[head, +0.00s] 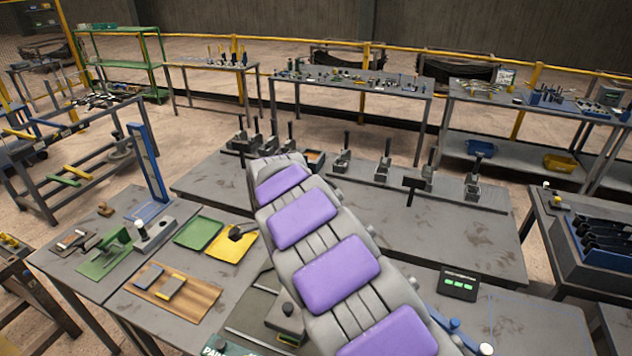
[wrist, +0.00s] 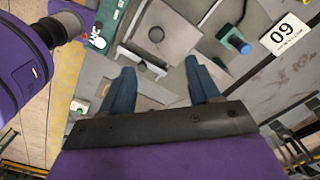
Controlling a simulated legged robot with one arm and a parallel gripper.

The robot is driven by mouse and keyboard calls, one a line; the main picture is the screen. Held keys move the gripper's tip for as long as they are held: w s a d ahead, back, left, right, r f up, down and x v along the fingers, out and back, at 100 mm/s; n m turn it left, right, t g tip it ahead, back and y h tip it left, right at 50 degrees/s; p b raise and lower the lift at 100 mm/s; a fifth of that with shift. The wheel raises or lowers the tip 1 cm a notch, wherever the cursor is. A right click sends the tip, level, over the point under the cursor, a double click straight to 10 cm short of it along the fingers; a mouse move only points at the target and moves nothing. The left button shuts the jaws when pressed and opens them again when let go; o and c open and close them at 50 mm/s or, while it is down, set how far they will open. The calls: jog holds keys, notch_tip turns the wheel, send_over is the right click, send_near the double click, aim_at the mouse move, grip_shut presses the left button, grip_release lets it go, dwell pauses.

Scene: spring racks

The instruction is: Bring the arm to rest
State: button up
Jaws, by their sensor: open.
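My gripper (wrist: 162,88) shows in the wrist view with two blue fingers spread apart and nothing between them. It points towards grey fixtures and a grey surface. My arm (head: 335,270), grey with purple pads, reaches from the bottom right of the head view up to the middle, over the work tables. I cannot make out the gripper itself in the head view; the arm seems to hide it. A purple part of my arm (wrist: 22,72) also shows at the left of the wrist view.
The left table holds a green tray (head: 199,232), a yellow tray (head: 222,249) and a wooden board (head: 190,305). Upright clamps line the middle table (head: 470,235). A dark panel with green lights (head: 458,284) stands right of the arm. A "09" label (wrist: 292,34) shows in the wrist view.

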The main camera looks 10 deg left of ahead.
jog(key=s+d+r+n+b, duration=0.15)
jog(key=s+d, duration=0.25)
jog(key=d, duration=0.4)
jog(key=s+d+r+n+h+b, duration=0.1)
jog(key=s+d+r+b, duration=0.15)
jog(key=d, duration=0.65)
jog(key=s+d+r+n+b, duration=0.1)
jog(key=s+d, duration=0.3)
jog(key=d, duration=0.4)
jog(key=s+d+f+n+g+b, duration=0.1)
jog(key=s+d+f+n+b, duration=0.1)
jog(key=s, duration=1)
jog(key=s+d+f+n+y+b, duration=0.1)
jog(key=s+d+f+n, duration=0.3)
jog(key=s, duration=0.8)
jog(key=shift+d+f+n+g+b, duration=0.35)
jog(key=shift+d+n+g+b, duration=0.05)
jog(key=shift+d+n, duration=0.55)
jog(key=shift+w+a, duration=0.1)
